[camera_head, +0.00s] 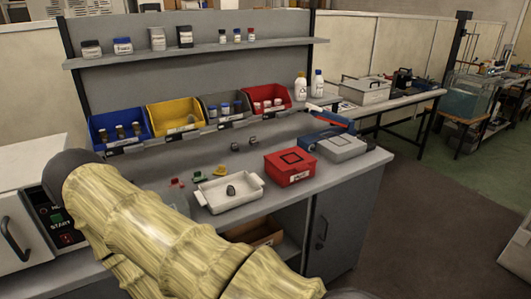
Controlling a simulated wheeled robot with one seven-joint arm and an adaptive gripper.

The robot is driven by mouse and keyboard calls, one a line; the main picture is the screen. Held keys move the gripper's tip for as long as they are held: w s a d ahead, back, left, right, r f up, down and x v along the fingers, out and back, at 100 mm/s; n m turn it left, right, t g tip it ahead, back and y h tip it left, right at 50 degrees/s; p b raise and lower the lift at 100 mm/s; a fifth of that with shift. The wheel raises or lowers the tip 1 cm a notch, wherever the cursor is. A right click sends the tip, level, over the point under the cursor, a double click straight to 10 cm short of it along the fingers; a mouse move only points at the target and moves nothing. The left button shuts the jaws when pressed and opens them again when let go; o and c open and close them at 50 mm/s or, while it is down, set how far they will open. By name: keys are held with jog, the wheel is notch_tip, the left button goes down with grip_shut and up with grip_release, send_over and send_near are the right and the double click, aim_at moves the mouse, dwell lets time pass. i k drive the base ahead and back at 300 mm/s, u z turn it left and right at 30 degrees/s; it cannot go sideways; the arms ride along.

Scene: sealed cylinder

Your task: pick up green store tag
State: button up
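A small green tag (199,175) lies on the grey workbench (275,205), behind the left end of a white tray. It sits between a small red piece (177,182) on its left and a small yellow piece (220,170) on its right. The green tag is too small for me to read any marking on it. My arm, with a yellow wood-like covering, crosses the lower left of the view in front of the bench. My gripper does not show.
The white tray (252,182) holds a small dark object (231,190). A red box (290,168) and a grey case (341,147) stand to its right. Blue (104,124), yellow (160,118), grey and red bins line the back. A shelf (210,48) with bottles runs above.

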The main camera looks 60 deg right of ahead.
aim_at(198, 178)
jog(key=z, duration=1.05)
jog(key=i, duration=0.15)
jog(key=z, duration=0.1)
